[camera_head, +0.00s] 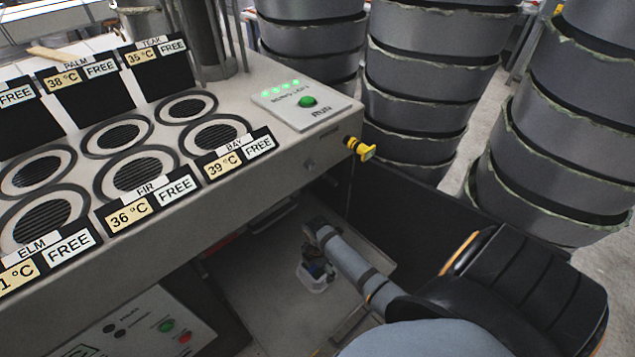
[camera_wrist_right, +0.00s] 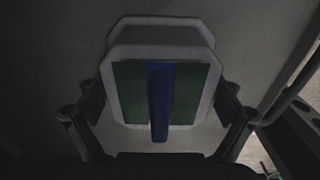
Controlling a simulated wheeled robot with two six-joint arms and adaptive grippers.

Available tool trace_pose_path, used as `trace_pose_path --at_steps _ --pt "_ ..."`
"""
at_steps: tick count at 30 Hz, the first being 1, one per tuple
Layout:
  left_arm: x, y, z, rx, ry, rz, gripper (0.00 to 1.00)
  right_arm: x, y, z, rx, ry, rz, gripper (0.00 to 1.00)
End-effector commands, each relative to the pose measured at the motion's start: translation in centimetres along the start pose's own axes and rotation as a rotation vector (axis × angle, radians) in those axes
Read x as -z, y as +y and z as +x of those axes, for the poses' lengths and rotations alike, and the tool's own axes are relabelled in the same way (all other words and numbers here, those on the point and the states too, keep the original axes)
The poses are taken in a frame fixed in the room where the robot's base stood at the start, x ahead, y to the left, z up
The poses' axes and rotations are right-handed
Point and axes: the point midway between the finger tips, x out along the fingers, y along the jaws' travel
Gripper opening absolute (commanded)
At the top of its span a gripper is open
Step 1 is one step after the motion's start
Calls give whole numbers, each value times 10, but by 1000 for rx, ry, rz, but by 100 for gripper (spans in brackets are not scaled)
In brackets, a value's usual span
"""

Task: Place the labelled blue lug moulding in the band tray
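My right arm reaches down beside the bench in the head view. Its gripper (camera_head: 318,262) is small and partly hidden there, over a small white-rimmed piece (camera_head: 313,283) low under the bench. In the right wrist view the fingers of my right gripper (camera_wrist_right: 160,112) stand wide apart on either side of this pale, cut-cornered piece (camera_wrist_right: 160,38). A green face (camera_wrist_right: 195,92) with a blue upright lug (camera_wrist_right: 160,100) lies in its middle. The fingers are not closed on the lug. No label shows clearly. I cannot make out a band tray. My left gripper is not in view.
The bench (camera_head: 290,150) holds round grilles with signs such as FIR (camera_head: 150,200) and BAY, all reading FREE. A RUN panel (camera_head: 308,103) with green lights and a yellow knob (camera_head: 360,149) are at its right end. Stacked grey tubs (camera_head: 425,105) stand behind and right.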

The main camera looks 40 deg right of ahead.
Motion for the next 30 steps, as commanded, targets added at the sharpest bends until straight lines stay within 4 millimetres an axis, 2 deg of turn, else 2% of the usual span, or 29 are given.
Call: trace_pose_path --at_steps 11,14,17,24,30 --pt "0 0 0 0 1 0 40 0 0 0 -1 0 0 100" --pt "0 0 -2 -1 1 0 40 0 1 -5 -3 0 0 100" --pt "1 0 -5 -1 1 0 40 0 1 -22 -4 -2 -1 100" --pt "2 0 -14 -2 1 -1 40 -1 1 -81 -4 -2 -1 100" --pt "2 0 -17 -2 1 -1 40 0 1 -114 -2 -1 1 100"
